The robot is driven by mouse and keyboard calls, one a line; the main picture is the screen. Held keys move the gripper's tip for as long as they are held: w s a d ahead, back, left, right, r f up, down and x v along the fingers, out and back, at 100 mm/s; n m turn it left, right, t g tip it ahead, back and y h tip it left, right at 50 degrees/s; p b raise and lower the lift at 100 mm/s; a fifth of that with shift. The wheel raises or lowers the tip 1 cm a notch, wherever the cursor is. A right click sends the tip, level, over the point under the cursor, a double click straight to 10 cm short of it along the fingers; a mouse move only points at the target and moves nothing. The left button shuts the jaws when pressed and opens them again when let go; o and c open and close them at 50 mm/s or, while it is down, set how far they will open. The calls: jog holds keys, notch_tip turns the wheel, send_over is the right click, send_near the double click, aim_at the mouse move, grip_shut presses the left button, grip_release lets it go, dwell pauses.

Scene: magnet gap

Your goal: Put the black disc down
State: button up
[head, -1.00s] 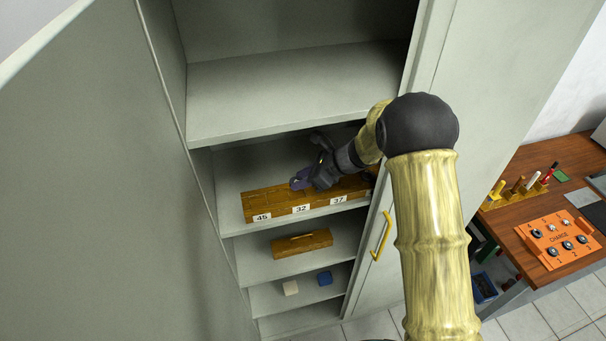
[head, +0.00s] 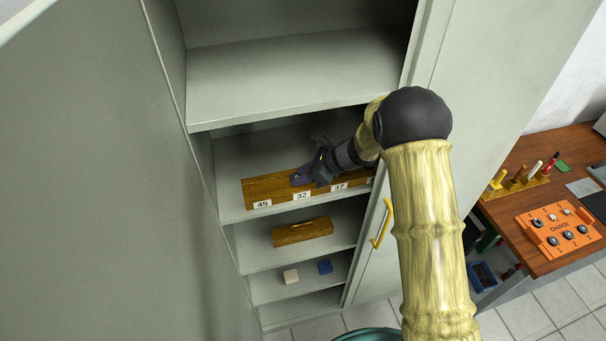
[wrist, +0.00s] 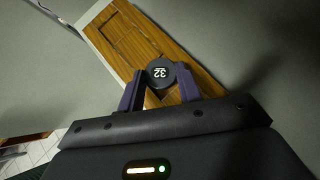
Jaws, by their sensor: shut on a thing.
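The black disc (wrist: 160,72), marked 32, is between the fingertips of my gripper (wrist: 159,88) in the wrist view. My gripper is shut on it. A wooden block with square recesses (wrist: 125,40) lies below and beyond the disc. In the head view the same wooden block (head: 262,188) sits on a cabinet shelf with labels 45, 32 and 37 on its front. My gripper (head: 300,176) is over its middle, near label 32. The disc cannot be made out in the head view. I cannot tell whether the disc touches the block.
A shelf (head: 290,80) lies above my gripper. Below are a wooden box (head: 302,232), a white cube (head: 291,276) and a blue cube (head: 325,267). The open cabinet door (head: 90,180) stands left. A bench with an orange charge board (head: 558,232) is right.

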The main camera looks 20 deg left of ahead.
jog(key=o, duration=1.1)
jog(key=shift+r+p, duration=0.15)
jog(key=shift+p, duration=0.15)
jog(key=shift+d+r+b, duration=0.15)
jog(key=shift+d+b, duration=0.15)
jog(key=shift+b, duration=0.1)
jog(key=b+v, duration=0.4)
jog(key=v, duration=0.7)
jog(key=shift+d+r, duration=0.1)
